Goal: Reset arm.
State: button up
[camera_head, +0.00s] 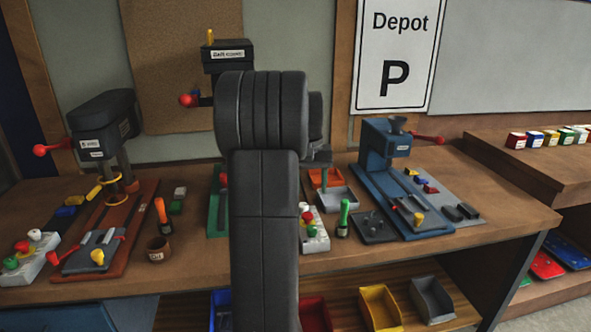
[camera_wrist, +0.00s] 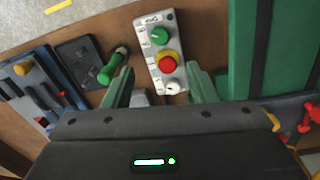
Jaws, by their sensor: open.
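My gripper (camera_wrist: 160,72) shows in the wrist view with its two greenish fingers apart and nothing between them. It faces the workbench from above, and a grey control box (camera_wrist: 168,45) with a green, a red and a white button lies beyond the fingertips. In the head view my dark arm stands upright in the middle and hides the gripper. The control box (camera_head: 316,243) shows partly beside the arm.
A wooden workbench (camera_head: 390,258) carries a red-based press (camera_head: 108,105) at left, a blue machine (camera_head: 385,150) at right and a green-based machine (camera_head: 228,55) behind my arm. A green-handled tool (camera_head: 344,216) stands by the control box. Bins (camera_head: 380,305) sit below. A Depot sign (camera_head: 397,55) hangs behind.

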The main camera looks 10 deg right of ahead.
aim_at(312, 228)
jog(key=f, duration=1.3)
jog(key=shift+d+f+p, duration=0.3)
jog(key=shift+f+p, duration=0.1)
jog(key=shift+r, duration=0.1)
notch_tip(312, 228, up, 14)
notch_tip(312, 228, down, 14)
jog(key=shift+s+r, duration=0.1)
jog(key=shift+r, duration=0.05)
jog(key=shift+f, duration=0.2)
jog(key=n, duration=1.1)
jog(key=shift+n, duration=0.4)
notch_tip(312, 228, up, 11)
jog(key=shift+s+a+b, duration=0.15)
jog(key=shift+s+b, duration=0.1)
jog(key=shift+b, duration=0.15)
